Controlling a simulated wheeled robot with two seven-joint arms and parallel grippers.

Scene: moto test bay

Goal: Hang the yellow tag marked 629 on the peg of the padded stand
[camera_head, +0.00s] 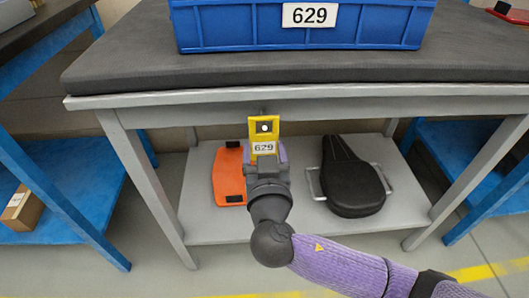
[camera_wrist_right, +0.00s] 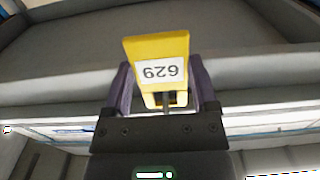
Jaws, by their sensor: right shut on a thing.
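The yellow tag marked 629 (camera_head: 264,149) is upright in front of the front rail of the grey padded stand (camera_head: 330,108). My right gripper (camera_head: 266,163) is shut on the tag's lower part from below. In the right wrist view the tag (camera_wrist_right: 157,48) stands out between the purple fingers (camera_wrist_right: 162,95) with its number upside down. The tag's upper part has a dark hole with a pale round spot in it. I cannot tell whether that spot is the peg's tip or whether the tag touches the rail. The peg is not clearly visible. My left gripper is not in view.
A blue bin marked 629 (camera_head: 300,35) sits on the stand's dark padded top. On the lower shelf (camera_head: 290,222) lie an orange case (camera_head: 229,172) and a black padded seat (camera_head: 350,178). Blue benches stand left (camera_head: 75,200) and right (camera_head: 465,160).

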